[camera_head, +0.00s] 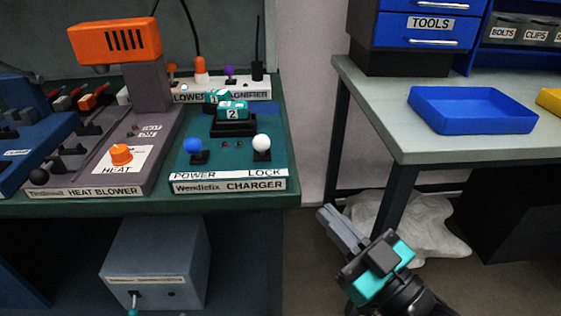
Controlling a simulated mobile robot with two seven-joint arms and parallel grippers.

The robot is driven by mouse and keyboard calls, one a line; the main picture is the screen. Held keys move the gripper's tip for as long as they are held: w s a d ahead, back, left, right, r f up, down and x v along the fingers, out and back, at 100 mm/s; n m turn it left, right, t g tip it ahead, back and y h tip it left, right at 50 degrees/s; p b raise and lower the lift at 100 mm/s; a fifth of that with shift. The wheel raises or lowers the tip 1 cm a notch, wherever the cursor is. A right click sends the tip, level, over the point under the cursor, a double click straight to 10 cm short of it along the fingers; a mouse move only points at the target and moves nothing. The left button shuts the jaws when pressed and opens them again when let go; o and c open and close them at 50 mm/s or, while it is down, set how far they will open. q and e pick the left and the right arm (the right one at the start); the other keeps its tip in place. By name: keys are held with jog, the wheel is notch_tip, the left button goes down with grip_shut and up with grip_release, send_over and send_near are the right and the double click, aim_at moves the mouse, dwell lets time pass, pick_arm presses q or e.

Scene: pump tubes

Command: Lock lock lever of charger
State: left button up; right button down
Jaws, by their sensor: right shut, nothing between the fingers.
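The charger (229,186) is a green unit at the right front corner of the bench. Its front label reads "Wendiefix CHARGER". The lock lever (262,143) has a white ball knob and stands above the word LOCK. The power lever (192,146) has a blue knob and stands to its left, above POWER. A teal block marked 2 (232,109) sits in a black holder behind them, with a block marked 1 (213,97) behind it. My right gripper (329,216) is shut and empty, below and to the right of the charger, apart from it. My left gripper is not in view.
The heat blower (108,150), with an orange head, stands left of the charger. A side table (420,147) with a blue tray (470,108) is at the right. A gap lies between the bench and that table. A pale bag (430,230) lies on the floor there.

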aim_at(267, 148)
jog(key=b+x, duration=0.1)
jog(key=x, duration=1.3)
jog(key=shift+b, duration=0.4)
